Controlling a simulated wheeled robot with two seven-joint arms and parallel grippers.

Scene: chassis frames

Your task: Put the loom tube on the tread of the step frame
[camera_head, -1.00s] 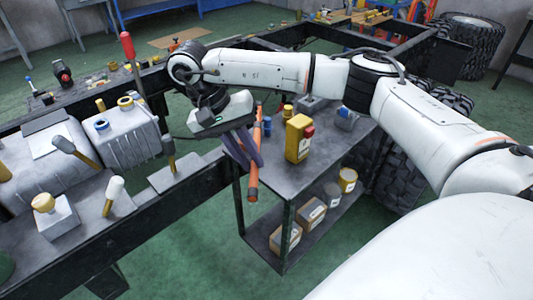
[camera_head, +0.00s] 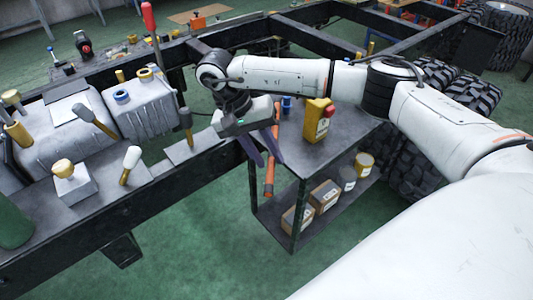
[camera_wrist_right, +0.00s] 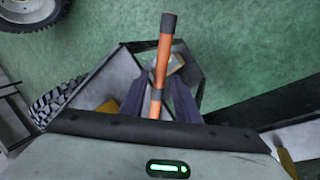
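The loom tube (camera_head: 270,170) is a long orange tube with dark ends, hanging slanted at the left edge of the trolley. My right gripper (camera_head: 264,148), with purple fingers, is closed around it; the tube also shows between the fingers in the right wrist view (camera_wrist_right: 162,60). The fingers partly hide the tube in the head view. A flat grey plate (camera_head: 182,152) on the chassis rail, left of my right gripper, may be the step frame's tread; I cannot tell for sure. My left gripper is out of view.
The black trolley (camera_head: 300,152) carries a yellow container (camera_head: 318,121) on top and several boxes below. Left of the gripper, the chassis holds a grey tank (camera_head: 137,116), a hammer (camera_head: 96,122) and a white-headed mallet (camera_head: 131,160). Green floor (camera_head: 205,245) in front is clear.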

